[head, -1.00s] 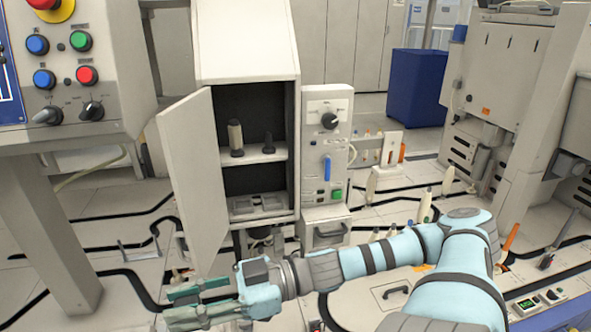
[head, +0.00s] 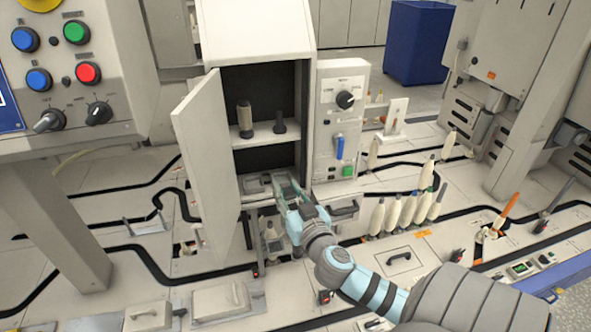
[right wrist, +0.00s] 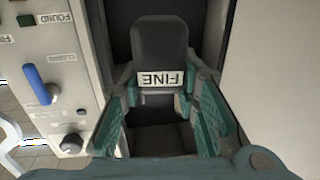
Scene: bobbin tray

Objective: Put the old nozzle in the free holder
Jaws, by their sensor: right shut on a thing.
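My right gripper (head: 284,186) is at the front of the lower compartment of the open cabinet. In the right wrist view its teal fingers (right wrist: 168,92) are closed in on a dark round-ended piece (right wrist: 160,50) with a white FINE label. This appears to be the old nozzle; the fingers hide its sides. In the head view the gripper covers it. I cannot tell which spot is the free holder. My left gripper is out of view.
The cabinet door (head: 208,150) stands open on the left. A control panel (head: 340,115) with a blue handle borders the opening on the right. Several white bobbins (head: 395,213) stand to the right of my right gripper. A blue bin (head: 418,42) is at the back.

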